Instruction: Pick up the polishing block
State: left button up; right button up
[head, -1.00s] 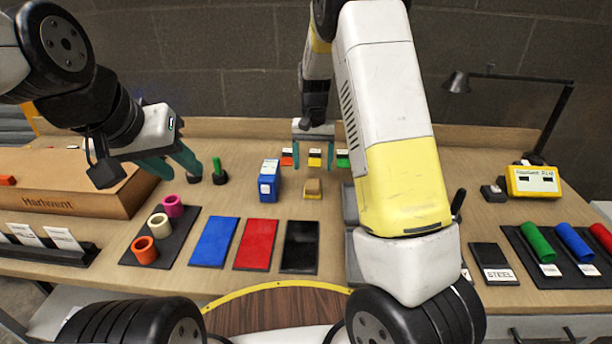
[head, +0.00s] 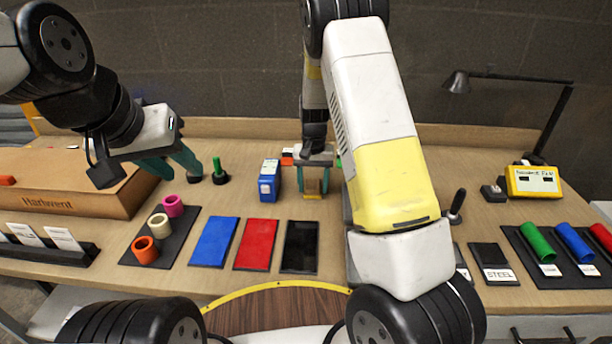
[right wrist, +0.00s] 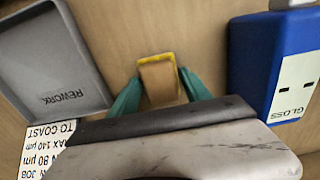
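The polishing block (head: 312,194), a small tan block with a yellow edge, rests on the bench behind the black panel. My right gripper (head: 313,186) is lowered over it with one teal finger on each side. In the right wrist view the block (right wrist: 159,82) lies between the two fingertips (right wrist: 160,78). The fingers look spread around it; whether either touches it is hard to tell. My left gripper (head: 178,168) is open and empty above the bench at the left.
A blue box (head: 269,181) stands close left of the block; it also shows in the right wrist view (right wrist: 275,65). A grey REWORK tray (right wrist: 52,62) lies on the block's other side. Blue (head: 214,242), red (head: 257,245) and black (head: 300,247) panels lie in front.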

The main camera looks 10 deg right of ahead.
aim_at(313, 183)
jog(key=c, duration=1)
jog(key=shift+c, duration=0.3)
jog(key=shift+r, duration=0.1)
jog(key=shift+r, duration=0.55)
notch_tip(313, 183, up, 2)
jog(key=shift+r, duration=0.2)
jog(key=s+a, duration=0.1)
jog(key=s, duration=0.4)
jog(key=s+a+r, duration=0.1)
jog(key=s, duration=0.4)
jog(key=s+a, duration=0.1)
jog(key=s, duration=0.4)
jog(key=shift+s+a+r, duration=0.1)
jog(key=shift+s+r, duration=0.1)
jog(key=shift+s, duration=0.2)
